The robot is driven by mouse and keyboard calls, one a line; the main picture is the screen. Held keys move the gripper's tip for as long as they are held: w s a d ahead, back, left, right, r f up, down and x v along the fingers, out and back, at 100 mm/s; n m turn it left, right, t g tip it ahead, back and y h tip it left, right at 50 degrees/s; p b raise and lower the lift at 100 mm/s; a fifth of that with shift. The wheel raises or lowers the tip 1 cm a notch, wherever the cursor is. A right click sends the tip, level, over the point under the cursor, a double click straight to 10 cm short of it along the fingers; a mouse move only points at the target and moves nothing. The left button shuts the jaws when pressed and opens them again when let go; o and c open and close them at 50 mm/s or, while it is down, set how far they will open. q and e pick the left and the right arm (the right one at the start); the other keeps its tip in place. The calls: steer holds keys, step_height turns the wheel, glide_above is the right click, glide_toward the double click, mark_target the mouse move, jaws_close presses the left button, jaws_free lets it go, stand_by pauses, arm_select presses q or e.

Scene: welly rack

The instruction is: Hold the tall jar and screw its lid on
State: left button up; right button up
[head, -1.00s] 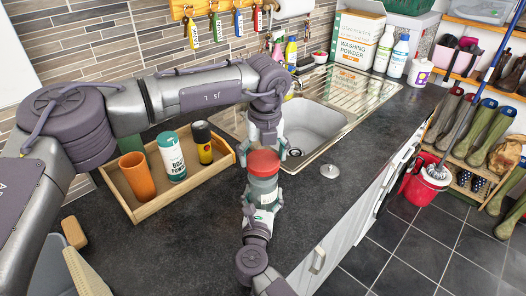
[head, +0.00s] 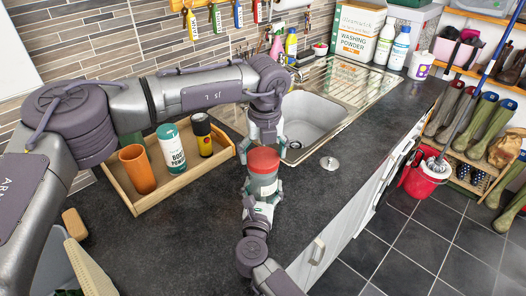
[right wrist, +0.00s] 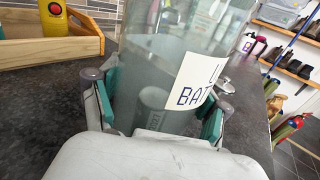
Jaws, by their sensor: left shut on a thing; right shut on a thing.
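The tall jar (head: 263,184) is clear glass and stands upright near the counter's front edge. Its red lid (head: 263,160) sits level at the jar's mouth; whether the threads are engaged cannot be told. My left gripper (head: 265,148) reaches down from above, its fingers shut on the lid. My right gripper (head: 261,194) is shut around the jar's body from the front. In the right wrist view the jar (right wrist: 165,75) fills the space between the right gripper's pads (right wrist: 160,105). A white label, partly cut off, and grey contents show there. The lid is out of that view.
A wooden tray (head: 193,183) holds an orange cup, a white-and-green can and a black-and-yellow bottle, left of the jar. The sink (head: 312,122) lies behind. A small metal disc (head: 329,163) lies right of the jar.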

arm_select(q)
steer(key=shift+f, duration=0.55)
